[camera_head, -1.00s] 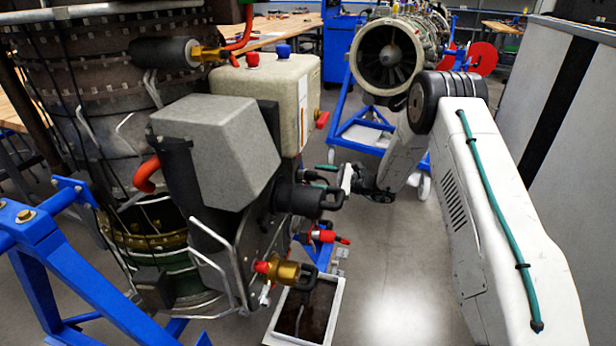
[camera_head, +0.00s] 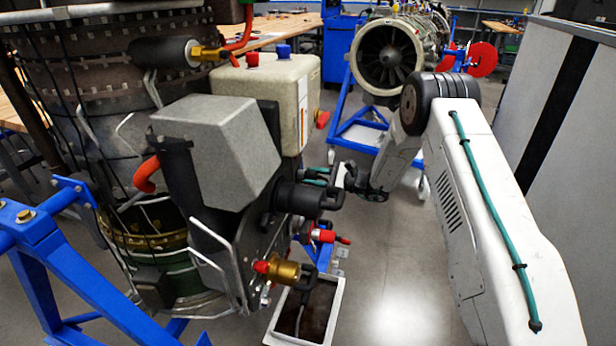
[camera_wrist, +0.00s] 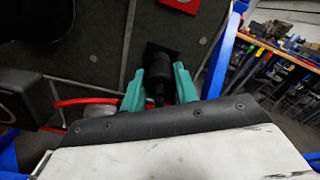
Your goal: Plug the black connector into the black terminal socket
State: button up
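My gripper (camera_wrist: 161,80) has teal fingers on both sides of a black cylindrical connector (camera_wrist: 157,82) and appears shut on it. The connector points away from the wrist at a black square socket (camera_wrist: 162,55) on a dark panel. Its front end seems at or very near the socket; I cannot tell how deep it sits. In the head view my gripper (camera_head: 317,176) reaches in from the right at the side of the grey unit, partly behind a black plug with a loop handle (camera_head: 308,200). The held connector and its socket are hidden in the head view.
A brass plug with a red end (camera_head: 284,270) and a red connector (camera_head: 326,236) sit below. The grey box (camera_head: 215,145) and beige box (camera_head: 275,95) stand left of my gripper. Red tubing (camera_wrist: 85,101) crosses the panel.

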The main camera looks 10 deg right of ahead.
grip_shut()
jog(key=shift+d, duration=0.1)
jog(key=shift+s+d, duration=0.2)
jog(key=shift+d, duration=0.15)
jog(key=shift+s+d, duration=0.1)
jog(key=shift+d, duration=0.1)
jog(key=shift+v, duration=1.4)
jog(key=v, duration=0.4)
